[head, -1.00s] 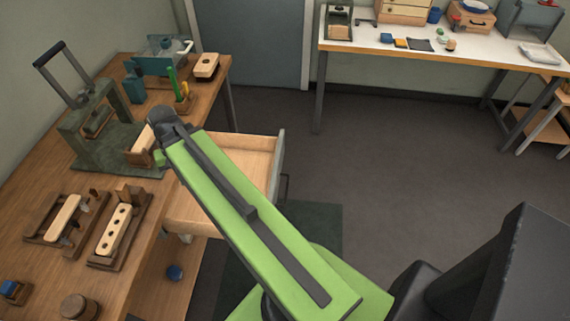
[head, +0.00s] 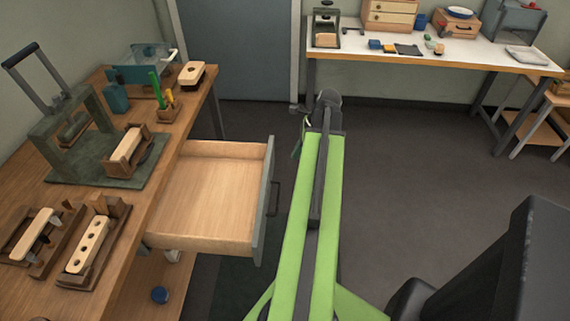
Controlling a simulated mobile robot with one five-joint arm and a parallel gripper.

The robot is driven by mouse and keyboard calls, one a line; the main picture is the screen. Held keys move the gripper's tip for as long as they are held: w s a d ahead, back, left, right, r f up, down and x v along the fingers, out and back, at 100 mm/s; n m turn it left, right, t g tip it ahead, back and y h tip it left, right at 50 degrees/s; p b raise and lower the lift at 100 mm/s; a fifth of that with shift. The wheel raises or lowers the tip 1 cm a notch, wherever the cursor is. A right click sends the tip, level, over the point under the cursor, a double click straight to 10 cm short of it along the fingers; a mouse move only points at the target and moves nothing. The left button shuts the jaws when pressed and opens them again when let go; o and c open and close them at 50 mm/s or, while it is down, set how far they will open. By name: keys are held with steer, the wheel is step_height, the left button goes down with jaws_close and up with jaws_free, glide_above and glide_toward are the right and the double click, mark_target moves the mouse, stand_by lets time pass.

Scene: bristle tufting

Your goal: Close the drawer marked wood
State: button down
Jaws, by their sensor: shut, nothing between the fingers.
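A wooden drawer (head: 205,205) stands pulled out from the right side of the workbench on the left. It is empty inside. Its grey front panel (head: 263,200) faces right and carries a dark handle (head: 274,198). No mark on it can be read from here. My gripper (head: 298,150) hangs at the far end of my green arm, to the right of the drawer front and apart from it. It is mostly hidden by the arm's end, looks shut and holds nothing.
The workbench (head: 160,190) bears a press (head: 50,135), brush blocks in wooden holders, and a pen holder (head: 168,113). A white-topped table (head: 470,60) stands at the back right.

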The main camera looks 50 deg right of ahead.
steer(key=w+a+f+b, duration=0.3)
steer(key=w+f+b, duration=0.3)
steer(key=f+b, duration=0.1)
steer(key=shift+a+f, duration=0.4)
steer(key=shift+f, duration=0.15)
